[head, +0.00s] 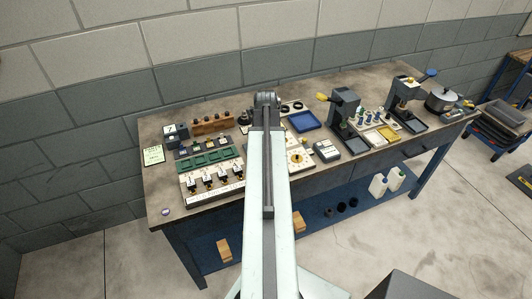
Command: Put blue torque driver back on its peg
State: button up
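I cannot make out the blue torque driver or its peg for certain at this size. A pale rack with several small blue-topped items (369,116) stands right of centre on the workbench (165,187). A press-like machine at the far right has a blue handle (428,75). My pale arm rises through the middle of the head view and ends in a dark joint over the back of the bench. No gripper fingers show, so I cannot see whether anything is held. My arm hides part of the bench's middle.
A blue tray (304,121), a dark press with a yellow knob (343,106) and a grey pot (441,100) stand on the bench. Green trays (208,160) and a numbered board (213,181) are at left. White bottles (378,185) stand on the lower shelf.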

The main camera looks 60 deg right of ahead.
jog(key=shift+f+b, duration=0.4)
jog(key=shift+f, duration=0.05)
jog(key=o, duration=1.6)
jog(key=shift+o, duration=0.5)
jog(key=o, duration=0.3)
jog(key=shift+r, duration=0.1)
notch_tip(320, 180, up, 8)
jog(key=p, duration=0.7)
jog(key=shift+f+p, duration=0.25)
jog(key=shift+p, duration=0.15)
